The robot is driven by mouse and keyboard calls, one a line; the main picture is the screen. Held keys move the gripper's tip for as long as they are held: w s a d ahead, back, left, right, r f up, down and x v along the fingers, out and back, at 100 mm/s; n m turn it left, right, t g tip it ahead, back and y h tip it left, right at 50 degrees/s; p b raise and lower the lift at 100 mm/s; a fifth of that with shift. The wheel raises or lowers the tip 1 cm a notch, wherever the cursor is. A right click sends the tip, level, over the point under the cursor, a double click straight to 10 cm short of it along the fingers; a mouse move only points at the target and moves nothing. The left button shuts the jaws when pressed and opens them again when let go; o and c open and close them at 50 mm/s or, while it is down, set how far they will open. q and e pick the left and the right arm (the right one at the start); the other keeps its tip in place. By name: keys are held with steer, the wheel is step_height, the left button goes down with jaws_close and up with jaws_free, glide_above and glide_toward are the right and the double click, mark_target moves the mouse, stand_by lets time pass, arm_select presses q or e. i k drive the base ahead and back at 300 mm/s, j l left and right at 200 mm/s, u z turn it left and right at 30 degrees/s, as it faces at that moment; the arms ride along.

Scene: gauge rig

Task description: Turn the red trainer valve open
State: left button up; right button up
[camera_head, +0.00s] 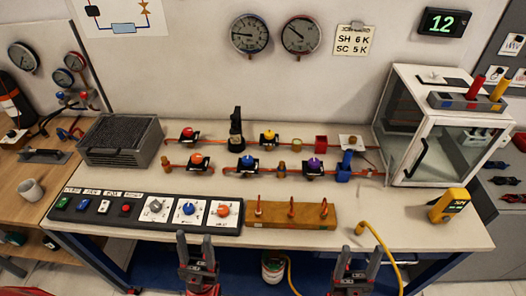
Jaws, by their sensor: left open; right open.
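A valve with a red knob (188,132) stands in the back row of copper pipework, at the left end of the bench. A valve with an orange-red knob (196,159) stands just in front of it. How far the red valve is turned is too small to tell. My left gripper (195,240) is open and empty at the bench's front edge, well in front of the red valve. My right gripper (357,253) is open and empty at the front edge, further right. Neither gripper touches a valve.
Yellow (268,135), blue (246,161) and purple (314,163) knobs share the pipework. A black control panel (134,210) and a wooden block with hooks (290,215) lie in front. A grey finned unit (119,140) stands left. A glass cabinet (440,125) stands right.

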mark_target(188, 132)
steer(key=j+z, duration=0.5)
steer(key=j, duration=0.4)
steer(key=j+z, duration=0.5)
steer(key=j, duration=0.35)
steer(key=k, duration=0.1)
